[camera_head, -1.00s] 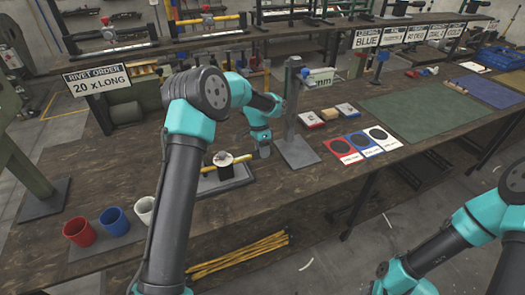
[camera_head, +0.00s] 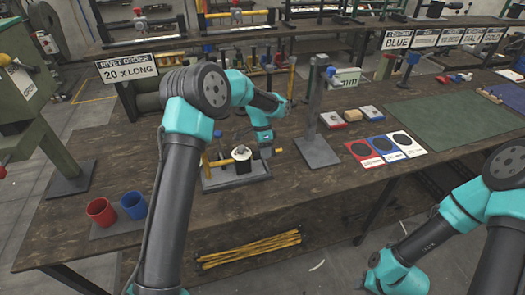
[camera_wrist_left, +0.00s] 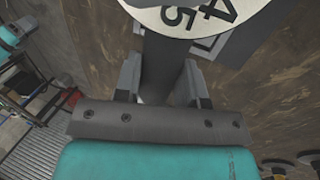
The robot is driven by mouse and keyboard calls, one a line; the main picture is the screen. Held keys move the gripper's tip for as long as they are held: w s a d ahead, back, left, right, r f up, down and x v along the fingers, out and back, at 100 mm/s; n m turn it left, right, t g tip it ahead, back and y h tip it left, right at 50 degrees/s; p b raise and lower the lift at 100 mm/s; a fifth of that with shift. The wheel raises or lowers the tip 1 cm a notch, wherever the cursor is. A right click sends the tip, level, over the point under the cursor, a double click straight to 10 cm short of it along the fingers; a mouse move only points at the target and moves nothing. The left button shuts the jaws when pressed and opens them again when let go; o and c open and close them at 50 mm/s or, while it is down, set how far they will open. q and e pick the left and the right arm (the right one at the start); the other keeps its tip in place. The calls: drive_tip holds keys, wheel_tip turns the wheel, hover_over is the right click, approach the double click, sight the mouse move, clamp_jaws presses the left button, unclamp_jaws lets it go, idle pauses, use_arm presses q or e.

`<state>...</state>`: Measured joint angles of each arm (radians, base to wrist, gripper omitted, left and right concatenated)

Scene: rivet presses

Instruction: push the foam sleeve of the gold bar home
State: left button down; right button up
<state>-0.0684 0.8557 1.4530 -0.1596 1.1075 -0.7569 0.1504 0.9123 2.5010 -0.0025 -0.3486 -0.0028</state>
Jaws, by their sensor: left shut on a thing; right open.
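The gold bar (camera_head: 218,163) lies across a low dark stand (camera_head: 228,183) on the bench. A short black piece (camera_head: 242,165) with a pale top sits at the bar's right part; it looks like the foam sleeve, but I cannot tell how far along the bar it is. My left gripper (camera_head: 257,152) is at its right side. In the left wrist view my left gripper (camera_wrist_left: 160,85) is shut on a dark piece (camera_wrist_left: 165,60), under a white disc (camera_wrist_left: 195,12) marked with digits. The gripped part is largely hidden in the head view. My right gripper is out of view.
Red (camera_head: 101,211) and blue (camera_head: 134,204) cups stand at the left. A grey post (camera_head: 312,110) rises right of the stand. Red, blue and white cards (camera_head: 384,148) and a green mat (camera_head: 450,120) lie further right. Several yellow rods (camera_head: 248,248) lie below the front edge.

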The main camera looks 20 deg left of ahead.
use_arm(q)
drive_tip(key=c, duration=0.7)
unclamp_jaws()
drive_tip(key=v, duration=1.7)
drive_tip(key=shift+a+r, duration=0.1)
drive_tip(key=shift+r, duration=0.1)
drive_tip(key=shift+f, duration=0.1)
drive_tip(key=x, duration=1.6)
drive_tip(key=shift+f, duration=0.1)
